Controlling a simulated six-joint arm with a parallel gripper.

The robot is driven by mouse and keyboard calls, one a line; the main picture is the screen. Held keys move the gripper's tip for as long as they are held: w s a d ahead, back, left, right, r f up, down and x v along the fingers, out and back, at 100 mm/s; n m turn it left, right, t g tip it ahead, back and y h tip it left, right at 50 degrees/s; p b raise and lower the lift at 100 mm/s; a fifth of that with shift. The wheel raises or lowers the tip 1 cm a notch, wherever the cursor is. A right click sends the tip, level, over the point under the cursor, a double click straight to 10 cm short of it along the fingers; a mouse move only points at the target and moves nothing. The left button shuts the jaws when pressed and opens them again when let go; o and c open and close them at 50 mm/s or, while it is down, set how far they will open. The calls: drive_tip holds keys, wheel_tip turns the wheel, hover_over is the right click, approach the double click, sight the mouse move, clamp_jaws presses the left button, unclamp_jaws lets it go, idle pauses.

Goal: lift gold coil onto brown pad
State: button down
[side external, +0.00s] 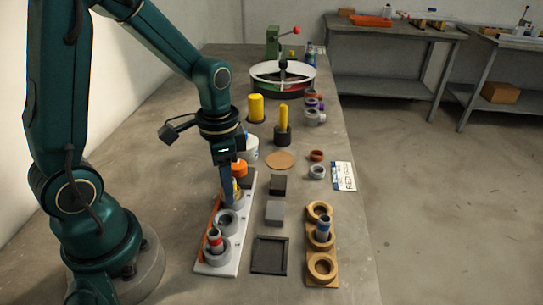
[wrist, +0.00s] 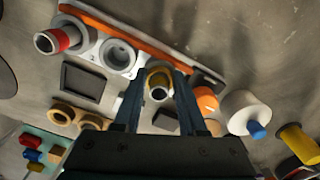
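The gold coil (wrist: 158,78) is a short ring-shaped piece around a pale core, seen between my fingertips in the wrist view. In the side view it shows partly at the white rack (side external: 209,262), mostly hidden by my fingers (side external: 228,190). My gripper (wrist: 160,88) points down with one finger on each side of the coil; whether both fingers press on it cannot be told. The brown pad (side external: 281,160) is a flat round disc on the table, right of and beyond my gripper, with nothing on it.
An orange piece (side external: 240,168) and a white cylinder (wrist: 247,112) stand close to my gripper. The rack's near end holds grey rings and a red-banded tube (side external: 215,240). Dark and grey blocks (side external: 275,210), a black tray (side external: 270,255) and a wooden ring rack (side external: 322,240) lie right.

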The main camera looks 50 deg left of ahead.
drive_tip(key=shift+r, duration=0.15)
drive_tip(key=shift+w+r, duration=0.1)
drive_tip(key=shift+r, duration=0.45)
drive_tip(key=s+a+r, duration=0.3)
drive_tip(key=a+r, duration=0.2)
drive_tip(key=r, duration=0.2)
drive_tip(key=s+a+r, duration=0.3)
drive_tip(key=a+r, duration=0.1)
drive_tip(key=r, duration=0.3)
drive_tip(key=shift+s+a, duration=0.2)
drive_tip(key=shift+a, duration=0.2)
drive_tip(key=shift+r, duration=0.1)
